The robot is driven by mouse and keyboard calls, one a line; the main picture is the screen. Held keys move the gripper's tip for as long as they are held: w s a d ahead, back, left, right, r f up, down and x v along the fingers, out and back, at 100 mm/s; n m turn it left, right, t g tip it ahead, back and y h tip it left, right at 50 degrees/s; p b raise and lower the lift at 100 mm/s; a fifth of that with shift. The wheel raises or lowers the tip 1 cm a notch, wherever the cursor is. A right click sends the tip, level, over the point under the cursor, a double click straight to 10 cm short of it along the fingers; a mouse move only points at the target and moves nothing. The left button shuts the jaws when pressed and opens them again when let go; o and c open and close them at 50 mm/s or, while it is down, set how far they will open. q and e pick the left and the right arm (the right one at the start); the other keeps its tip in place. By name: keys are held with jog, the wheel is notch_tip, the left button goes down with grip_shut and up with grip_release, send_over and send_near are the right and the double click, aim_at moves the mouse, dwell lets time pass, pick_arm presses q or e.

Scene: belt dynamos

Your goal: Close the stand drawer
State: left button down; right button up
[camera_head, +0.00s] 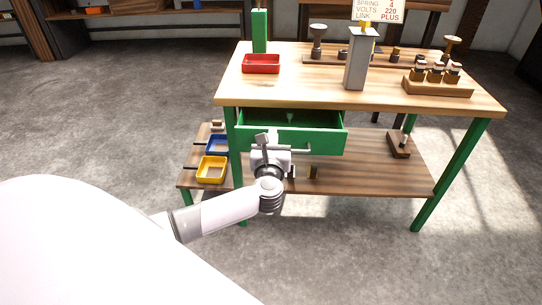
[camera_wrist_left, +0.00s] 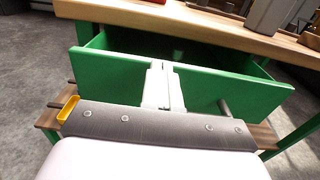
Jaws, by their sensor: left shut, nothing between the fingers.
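The stand drawer (camera_head: 318,140) is green and hangs under the wooden top of the stand (camera_head: 300,93). It is pulled out, with its inside showing in the head view. In the left wrist view its front panel (camera_wrist_left: 215,88) runs across the picture, with part of a handle at the right. My left gripper (camera_head: 265,140) is at the left part of the drawer front. It also shows in the left wrist view (camera_wrist_left: 160,68), shut and empty, its fingertips over the front panel's upper edge. I cannot tell whether they touch it. My right gripper is not in view.
On the top stand a red tray (camera_head: 261,63), a grey post (camera_head: 357,60) and a wooden rack (camera_head: 437,86). The lower shelf holds a blue bin (camera_head: 217,145), a yellow bin (camera_head: 212,169) and a small wooden block (camera_head: 398,144). Bare floor surrounds the stand.

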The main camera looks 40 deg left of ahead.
pick_arm(q)
jog(key=b+x, duration=0.1)
jog(key=x, duration=0.5)
jog(key=shift+f+b, duration=0.1)
jog(key=shift+b, duration=0.3)
jog(key=shift+x, duration=0.9)
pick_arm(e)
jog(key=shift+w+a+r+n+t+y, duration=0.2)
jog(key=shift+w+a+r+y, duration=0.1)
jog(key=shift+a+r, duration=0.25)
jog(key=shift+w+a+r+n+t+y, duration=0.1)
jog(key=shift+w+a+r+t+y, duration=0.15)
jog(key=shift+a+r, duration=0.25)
pick_arm(q)
jog(key=shift+s+d, duration=0.1)
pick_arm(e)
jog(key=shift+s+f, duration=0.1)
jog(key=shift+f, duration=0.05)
